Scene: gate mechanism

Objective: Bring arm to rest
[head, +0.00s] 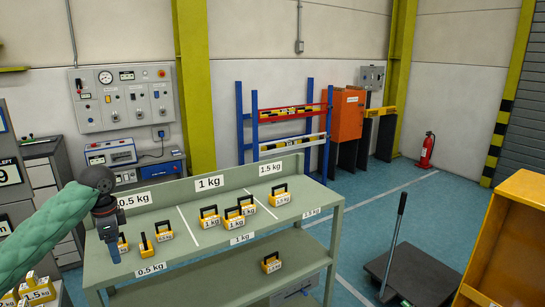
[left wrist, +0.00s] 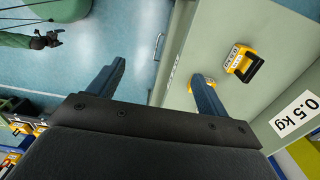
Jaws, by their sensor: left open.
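My left arm, in a green sleeve, reaches in from the left of the head view. Its gripper (head: 111,246) points down over the left end of the green table (head: 215,256), at the 0.5 kg section. In the left wrist view the two fingers (left wrist: 158,72) are wide apart with nothing held between them. A yellow weight (left wrist: 242,63) with a black handle stands on the table beyond the right finger. Another yellow weight is partly hidden behind that finger. A green arm with a dark gripper (left wrist: 48,40), apparently my right one, shows small at the upper left there.
Several yellow weights (head: 163,230) stand in the table's labelled sections; one (head: 271,263) is on the lower shelf. More weights (head: 38,290) are at the lower left. Blue floor between is free.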

